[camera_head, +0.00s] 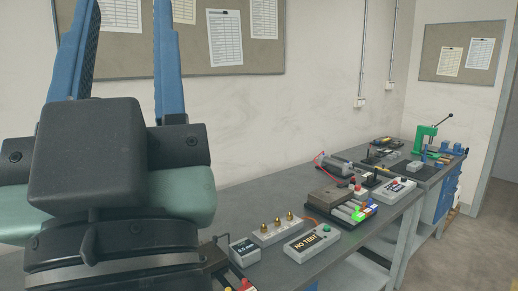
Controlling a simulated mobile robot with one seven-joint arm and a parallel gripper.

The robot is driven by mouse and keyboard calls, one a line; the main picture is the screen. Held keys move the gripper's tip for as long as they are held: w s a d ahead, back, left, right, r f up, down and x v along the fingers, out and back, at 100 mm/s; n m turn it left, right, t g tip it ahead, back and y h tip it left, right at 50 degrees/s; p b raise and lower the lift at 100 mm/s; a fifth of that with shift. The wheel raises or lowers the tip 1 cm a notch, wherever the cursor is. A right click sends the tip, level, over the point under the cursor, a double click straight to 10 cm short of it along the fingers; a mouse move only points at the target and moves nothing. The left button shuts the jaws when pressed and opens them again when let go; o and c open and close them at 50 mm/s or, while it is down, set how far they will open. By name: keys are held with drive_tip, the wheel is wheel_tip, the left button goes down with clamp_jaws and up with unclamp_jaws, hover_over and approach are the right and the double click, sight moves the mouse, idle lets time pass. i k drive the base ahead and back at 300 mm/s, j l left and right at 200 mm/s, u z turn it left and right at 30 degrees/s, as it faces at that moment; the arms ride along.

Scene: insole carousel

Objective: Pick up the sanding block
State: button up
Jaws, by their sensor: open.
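My gripper (124,20) fills the left foreground, with its two blue fingers pointing up and spread wide apart. Nothing is between the fingers. I cannot pick out the sanding block with certainty. A brown block-shaped thing (331,197) sits on the workbench in the middle, right of my gripper and apart from it, but I cannot tell whether it is the sanding block. My gripper and arm hide the left part of the bench.
The grey workbench (282,193) runs back to the right. It carries a "NO TEST" box (309,243), a strip with brass-coloured tops (276,232), a small display box (244,250) and a motor (335,164). A green press (425,138) stands farther back. Floor is open at right.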

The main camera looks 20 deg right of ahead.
sight(446, 162)
drive_tip(key=z, duration=0.35)
drive_tip(key=i+l+z, duration=0.45)
drive_tip(key=l, duration=0.35)
drive_tip(key=i+l+z, duration=0.4)
drive_tip(key=i+l, duration=0.8)
drive_tip(key=i+l+z, duration=0.1)
drive_tip(key=i+l, duration=0.4)
drive_tip(key=i, duration=0.25)
drive_tip(key=i+l, duration=0.45)
drive_tip(key=i, duration=0.2)
